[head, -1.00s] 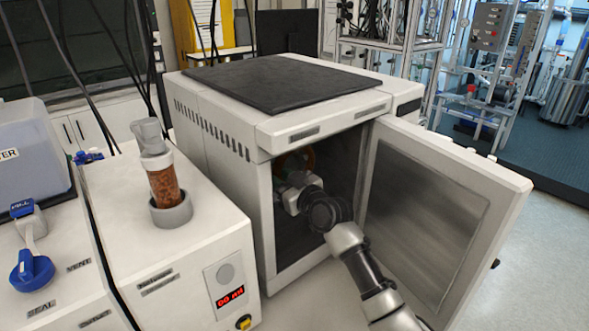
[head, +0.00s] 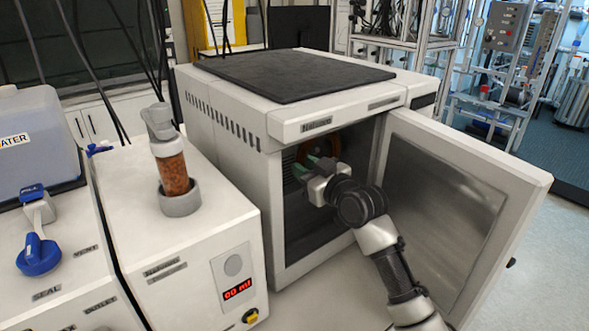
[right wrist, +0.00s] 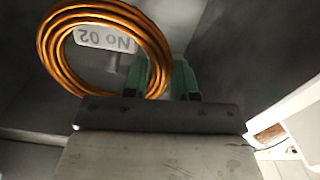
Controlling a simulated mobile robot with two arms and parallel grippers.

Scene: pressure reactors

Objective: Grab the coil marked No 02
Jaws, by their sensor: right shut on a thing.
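The coil marked No 02 (right wrist: 58,62) is a ring of orange-copper tubing in the right wrist view. Its pale tag (right wrist: 104,39) reads "No 02" upside down and shows through the ring. My right gripper (right wrist: 168,75) has green fingers and is shut on the coil at the ring's right side. In the head view, my right gripper (head: 312,166) is inside the open white oven-like cabinet (head: 225,140). Part of the orange coil (head: 333,150) shows behind it in the shadow. My left gripper is not in view.
The cabinet door (head: 450,195) stands open to the right of my right arm. Left of the cabinet, a white unit (head: 215,235) carries a clear tube of brown granules (head: 173,172). A water tank (head: 35,140) stands at the far left.

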